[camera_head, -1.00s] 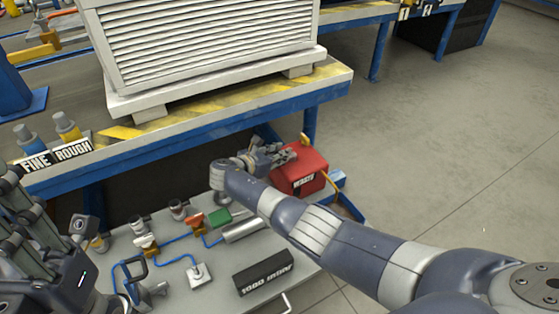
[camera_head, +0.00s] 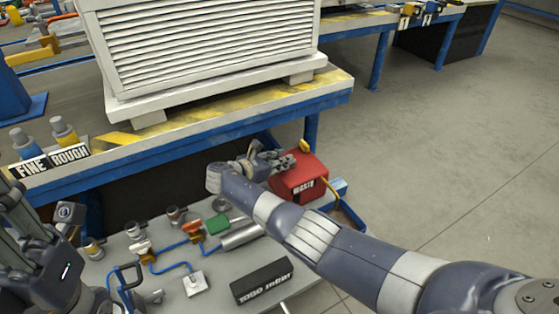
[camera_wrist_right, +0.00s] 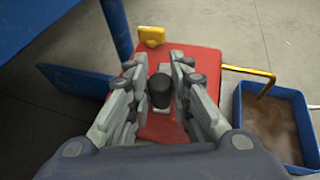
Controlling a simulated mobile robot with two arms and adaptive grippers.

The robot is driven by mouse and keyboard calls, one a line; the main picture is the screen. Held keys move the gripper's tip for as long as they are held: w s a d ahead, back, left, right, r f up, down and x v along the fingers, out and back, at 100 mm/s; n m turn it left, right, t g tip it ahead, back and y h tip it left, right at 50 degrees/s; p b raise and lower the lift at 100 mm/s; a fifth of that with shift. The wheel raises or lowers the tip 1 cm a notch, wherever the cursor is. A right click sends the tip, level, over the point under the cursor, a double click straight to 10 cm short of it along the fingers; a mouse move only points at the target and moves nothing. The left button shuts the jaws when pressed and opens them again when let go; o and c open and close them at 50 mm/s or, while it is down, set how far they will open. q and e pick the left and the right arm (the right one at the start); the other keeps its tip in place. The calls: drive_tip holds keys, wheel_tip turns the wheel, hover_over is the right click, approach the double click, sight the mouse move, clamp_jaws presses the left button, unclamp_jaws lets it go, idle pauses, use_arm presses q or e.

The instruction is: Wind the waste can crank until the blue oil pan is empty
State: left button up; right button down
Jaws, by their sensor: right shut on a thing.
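The red waste can (camera_head: 299,183) stands at the far end of the low grey cart, and shows below the gripper in the right wrist view (camera_wrist_right: 186,66). My right gripper (camera_head: 283,160) is over its top. The blue oil pan (camera_wrist_right: 240,118) is to the right of the can and holds brown liquid. A yellow spout (camera_wrist_right: 248,70) reaches from the can over the pan. My left gripper (camera_head: 35,245) is at the lower left, its fingertips unclear.
The cart carries blue piping, valves and a black block labelled 1000 mbar (camera_head: 262,281). A blue bench leg (camera_wrist_right: 116,28) is close to the gripper. Open floor lies to the right.

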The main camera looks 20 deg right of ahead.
drive_tip(key=shift+d+r, duration=0.1)
drive_tip(key=shift+d, duration=0.1)
idle(0.4)
drive_tip(key=c, duration=1.4)
unclamp_jaws()
drive_tip(key=shift+a, duration=0.2)
drive_tip(key=shift+s+a, duration=0.1)
drive_tip(key=shift+a, duration=0.15)
drive_tip(key=v, duration=1.1)
drive_tip(key=shift+s, duration=0.1)
